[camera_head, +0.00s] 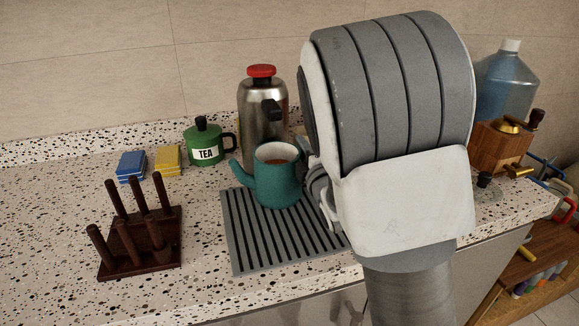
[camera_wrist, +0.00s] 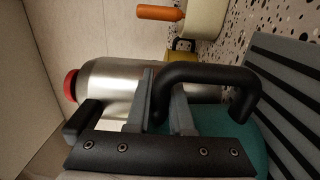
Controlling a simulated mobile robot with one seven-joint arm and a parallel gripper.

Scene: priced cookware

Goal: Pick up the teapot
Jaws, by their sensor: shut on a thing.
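The teal teapot (camera_head: 272,180) stands upright on, or very slightly above, a grey ribbed mat. Its spout points left, and its open top shows brown inside. In the wrist view its teal body (camera_wrist: 243,138) is partly hidden behind my gripper and the black handle (camera_wrist: 208,74). My gripper (camera_wrist: 165,92) has its two grey fingers closed on either side of the black handle. In the head view my arm covers the handle and most of the gripper.
A steel flask (camera_head: 262,112) with a red cap stands close behind the teapot. A green TEA jar (camera_head: 206,143), sponges (camera_head: 168,159) and a dark peg rack (camera_head: 138,243) are left. A wooden grinder (camera_head: 497,148) and blue bottle (camera_head: 507,88) are right. The ribbed mat (camera_head: 250,250) is clear in front.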

